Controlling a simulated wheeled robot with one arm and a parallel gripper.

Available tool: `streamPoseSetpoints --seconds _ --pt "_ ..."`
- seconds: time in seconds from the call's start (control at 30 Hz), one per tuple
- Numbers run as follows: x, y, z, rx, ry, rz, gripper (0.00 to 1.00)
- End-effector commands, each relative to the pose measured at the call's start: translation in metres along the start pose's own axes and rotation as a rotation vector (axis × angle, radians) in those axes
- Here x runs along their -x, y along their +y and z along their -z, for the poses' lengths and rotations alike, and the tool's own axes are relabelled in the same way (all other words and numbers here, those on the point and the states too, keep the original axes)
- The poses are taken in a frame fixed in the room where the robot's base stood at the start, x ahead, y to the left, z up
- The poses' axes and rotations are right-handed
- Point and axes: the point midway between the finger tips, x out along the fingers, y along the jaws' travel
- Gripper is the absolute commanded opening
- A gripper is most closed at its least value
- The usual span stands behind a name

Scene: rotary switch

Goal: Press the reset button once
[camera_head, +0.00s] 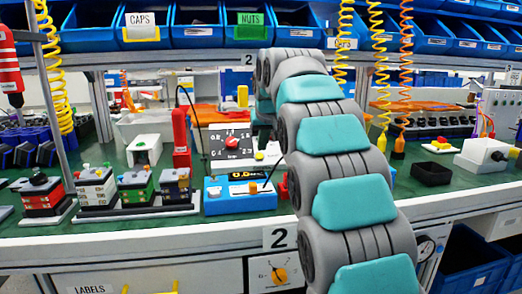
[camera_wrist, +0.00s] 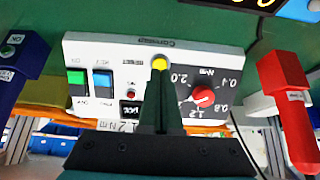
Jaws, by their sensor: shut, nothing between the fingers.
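A white control box (camera_head: 216,139) stands on the green bench behind the blue unit, partly covered by my arm. In the wrist view the box (camera_wrist: 215,55) appears upside down. It carries a round yellow button (camera_wrist: 160,63), a red rotary knob (camera_wrist: 203,96) on a dark dial, a green switch (camera_wrist: 77,84), a blue switch (camera_wrist: 102,83) and a small red light (camera_wrist: 131,93). The fingers are hidden in the head view.
A red upright tool (camera_wrist: 283,95) stands beside the box, and a dark blue one (camera_wrist: 20,75) on the other side. The blue unit with a display (camera_head: 238,196) sits in front. Several stacked blocks (camera_head: 95,187) occupy the bench left; bins (camera_head: 198,24) hang above.

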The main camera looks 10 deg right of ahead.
Motion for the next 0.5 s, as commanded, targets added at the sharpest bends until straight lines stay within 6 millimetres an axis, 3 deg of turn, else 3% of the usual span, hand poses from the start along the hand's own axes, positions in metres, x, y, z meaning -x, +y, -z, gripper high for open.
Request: streamPoseSetpoints --seconds 0.3,0.5 --pt "0.061 0.0 0.003 0.0 0.008 -0.001 0.0" --pt "0.084 0.0 0.003 0.0 0.006 -0.001 0.0"
